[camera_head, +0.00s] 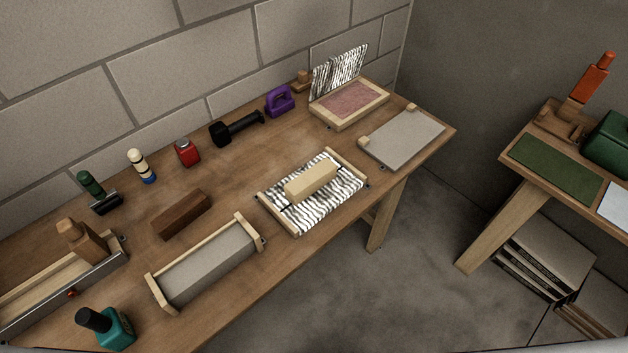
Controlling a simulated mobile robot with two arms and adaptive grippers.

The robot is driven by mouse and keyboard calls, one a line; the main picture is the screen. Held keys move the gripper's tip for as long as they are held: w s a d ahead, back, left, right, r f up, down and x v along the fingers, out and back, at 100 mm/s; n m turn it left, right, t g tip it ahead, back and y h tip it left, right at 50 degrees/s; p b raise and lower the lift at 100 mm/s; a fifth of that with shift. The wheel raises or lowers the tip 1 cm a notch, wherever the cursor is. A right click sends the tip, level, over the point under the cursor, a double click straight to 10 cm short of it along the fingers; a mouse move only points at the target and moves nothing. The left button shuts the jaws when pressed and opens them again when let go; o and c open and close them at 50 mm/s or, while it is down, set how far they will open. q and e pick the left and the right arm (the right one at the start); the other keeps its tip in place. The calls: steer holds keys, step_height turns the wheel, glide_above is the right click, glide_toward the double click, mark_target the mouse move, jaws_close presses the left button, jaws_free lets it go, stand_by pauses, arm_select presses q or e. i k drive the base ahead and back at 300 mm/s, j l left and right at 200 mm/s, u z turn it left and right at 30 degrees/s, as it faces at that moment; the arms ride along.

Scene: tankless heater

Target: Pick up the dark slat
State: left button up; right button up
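The dark slat (181,214) is a dark brown wooden block lying flat on the wooden workbench (275,275). It lies left of the bench's middle, behind a long grey block in a pale wooden frame. Nothing covers it and nothing touches it from the sides. Neither of my grippers shows in the head view.
Near the slat are the framed grey block (210,265), a red jar (187,152), a green-handled tool (97,192) and a teal bottle (105,328). A striped tray (326,212) bears a pale block (311,181). A second table (530,188) stands right across open floor.

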mark_target(171, 221)
steer(key=u, duration=1.05)
steer(key=k+j+z, duration=0.2)
steer(key=k+l, duration=0.05)
steer(key=k, duration=0.05)
